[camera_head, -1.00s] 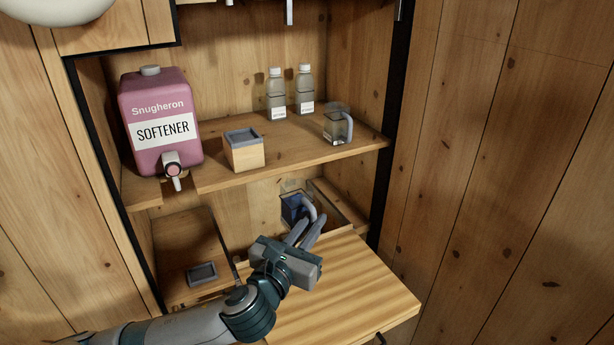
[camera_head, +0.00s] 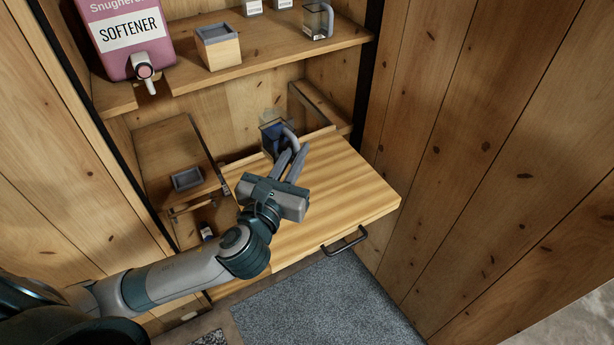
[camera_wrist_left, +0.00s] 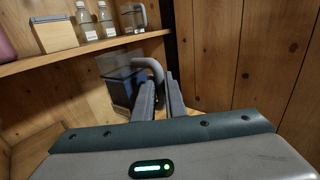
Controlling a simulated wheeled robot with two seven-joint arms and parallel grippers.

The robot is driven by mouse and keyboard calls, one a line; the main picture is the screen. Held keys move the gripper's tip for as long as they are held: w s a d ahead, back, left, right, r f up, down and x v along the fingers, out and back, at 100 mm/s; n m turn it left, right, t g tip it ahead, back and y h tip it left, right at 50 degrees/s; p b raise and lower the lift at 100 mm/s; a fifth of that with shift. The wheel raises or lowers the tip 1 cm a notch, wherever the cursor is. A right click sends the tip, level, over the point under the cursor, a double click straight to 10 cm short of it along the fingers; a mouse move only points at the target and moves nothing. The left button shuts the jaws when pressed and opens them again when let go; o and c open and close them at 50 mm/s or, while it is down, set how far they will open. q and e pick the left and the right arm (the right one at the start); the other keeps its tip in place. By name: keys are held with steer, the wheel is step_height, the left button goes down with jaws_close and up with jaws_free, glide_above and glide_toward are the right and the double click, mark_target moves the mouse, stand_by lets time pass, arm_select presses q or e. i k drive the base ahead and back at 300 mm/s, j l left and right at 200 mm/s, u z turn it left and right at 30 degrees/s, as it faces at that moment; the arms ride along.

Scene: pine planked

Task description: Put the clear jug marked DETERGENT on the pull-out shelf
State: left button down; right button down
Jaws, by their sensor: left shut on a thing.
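A clear jug (camera_head: 270,134) with dark blue contents and a grey handle is at the back edge of the pull-out shelf (camera_head: 355,192). It also shows in the left wrist view (camera_wrist_left: 116,70). My left gripper (camera_head: 293,157) is shut on this jug's handle, reaching over the shelf from the front. I cannot read a label on this jug, and I cannot tell whether its base touches the shelf. Another clear jug (camera_head: 317,20) with a grey handle stands on the upper shelf; its small label is unreadable. My right gripper is not in view.
The upper shelf (camera_head: 275,50) overhangs the back, holding a pink SOFTENER dispenser (camera_head: 125,35), a wooden box (camera_head: 218,47) and bottles (camera_head: 252,6). A small grey tray (camera_head: 187,179) sits lower left. The pull-out shelf's front and right are bare.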

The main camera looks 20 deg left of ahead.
mark_target(331, 211)
steer(key=k+l, duration=0.1)
steer(key=l, duration=1.5)
steer(key=k, duration=0.05)
